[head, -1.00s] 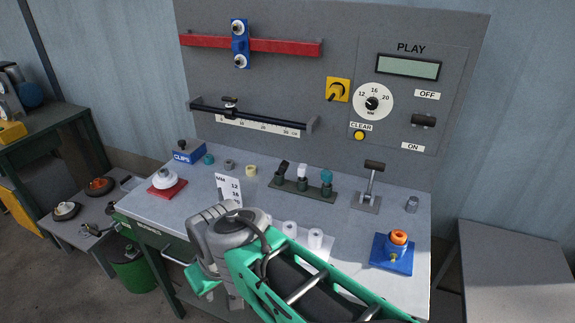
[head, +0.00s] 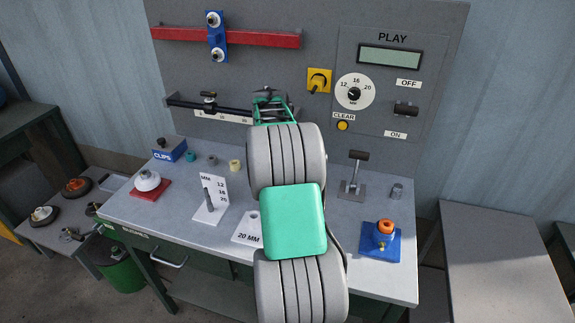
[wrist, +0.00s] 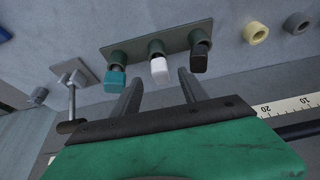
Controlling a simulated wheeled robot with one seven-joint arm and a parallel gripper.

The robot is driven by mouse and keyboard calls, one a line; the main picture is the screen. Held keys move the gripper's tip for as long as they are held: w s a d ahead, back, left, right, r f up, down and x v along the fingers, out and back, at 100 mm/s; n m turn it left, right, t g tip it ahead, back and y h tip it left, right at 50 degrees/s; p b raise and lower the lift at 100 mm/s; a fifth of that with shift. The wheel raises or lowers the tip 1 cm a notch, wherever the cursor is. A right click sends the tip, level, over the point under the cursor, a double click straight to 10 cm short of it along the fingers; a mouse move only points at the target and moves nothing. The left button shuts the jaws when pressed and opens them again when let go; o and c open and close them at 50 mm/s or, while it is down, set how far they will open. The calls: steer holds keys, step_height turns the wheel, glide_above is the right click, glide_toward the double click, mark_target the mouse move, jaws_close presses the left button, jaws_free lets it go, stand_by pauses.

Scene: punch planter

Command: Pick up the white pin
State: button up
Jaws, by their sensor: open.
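The white pin (wrist: 159,66) stands in a dark green rack (wrist: 130,50) in the wrist view, between a teal-topped pin (wrist: 115,80) and a black-topped pin (wrist: 199,60). My gripper (wrist: 160,80) is open and empty, its two fingers pointing toward the rack. The white pin lines up with the gap between the fingers, apart from both. In the head view my gripper (head: 272,108) is in front of the back panel, and my arm hides the rack and the pins.
A black rail with a scale (head: 205,106) runs along the panel close to my gripper. A lever (head: 354,175), a blue block with an orange top (head: 381,243) and a 20 MM card (head: 247,229) are on the table. Cream (wrist: 255,33) and grey (wrist: 298,23) rings lie beside the rack.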

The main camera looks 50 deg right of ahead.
steer(key=p+x, duration=0.1)
steer(key=x, duration=0.4)
steer(key=shift+w+d+f+p, duration=0.1)
steer(key=shift+d+f+p, duration=0.1)
steer(key=shift+p, duration=0.15)
steer(key=shift+c, duration=0.3)
steer(key=shift+r, duration=0.1)
jaws_close()
